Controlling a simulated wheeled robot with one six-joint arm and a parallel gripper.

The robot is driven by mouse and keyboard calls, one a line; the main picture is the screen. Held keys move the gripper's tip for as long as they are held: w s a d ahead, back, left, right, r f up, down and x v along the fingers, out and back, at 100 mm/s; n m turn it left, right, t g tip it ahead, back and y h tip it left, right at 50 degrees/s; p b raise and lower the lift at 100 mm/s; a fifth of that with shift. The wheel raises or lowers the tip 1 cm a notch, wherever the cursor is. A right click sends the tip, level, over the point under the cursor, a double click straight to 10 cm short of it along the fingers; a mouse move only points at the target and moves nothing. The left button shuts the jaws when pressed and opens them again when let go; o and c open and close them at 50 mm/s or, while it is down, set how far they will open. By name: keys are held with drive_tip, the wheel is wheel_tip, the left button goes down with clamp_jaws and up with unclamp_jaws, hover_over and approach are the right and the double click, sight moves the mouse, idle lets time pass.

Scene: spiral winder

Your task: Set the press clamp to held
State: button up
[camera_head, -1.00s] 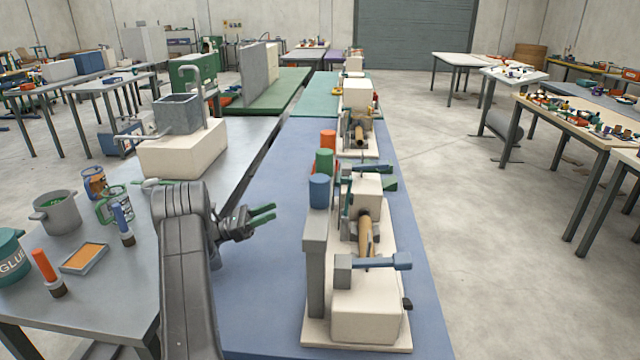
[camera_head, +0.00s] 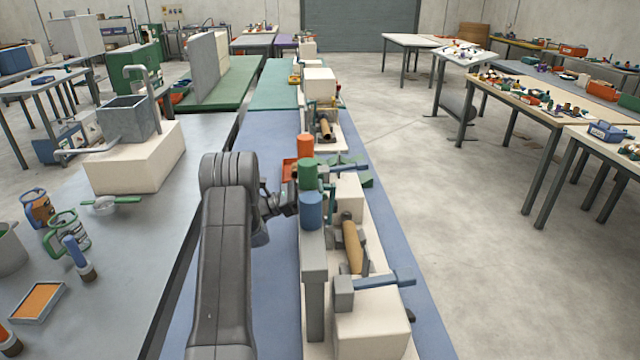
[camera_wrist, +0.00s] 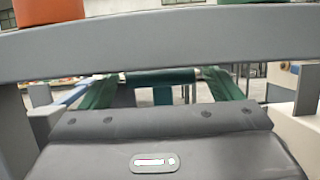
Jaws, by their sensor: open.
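The winder carries a grey block with a blue bar handle (camera_head: 375,282) lying across its near end. A similar blue bar (camera_head: 345,166) crosses its far end. I cannot tell for sure which is the press clamp. A brown roller (camera_head: 352,243) lies between them. My gripper (camera_wrist: 160,88) is open, its two green fingers spread and apparently empty. In the head view it is at the left side of the winder, its fingertips mostly hidden behind the spools. In the wrist view, a blue bar (camera_wrist: 76,94) shows beside the left finger.
A grey rail (camera_head: 314,265) bearing blue (camera_head: 311,210), green (camera_head: 308,174) and orange (camera_head: 305,145) spools stands at the winder's left; it crosses the wrist view closely. A second winder (camera_head: 326,130) sits behind. The blue table's right strip is clear.

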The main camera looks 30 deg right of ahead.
drive_tip(key=shift+s+d+r, duration=0.25)
drive_tip(key=shift+s+d, duration=0.05)
drive_tip(key=shift+d, duration=0.25)
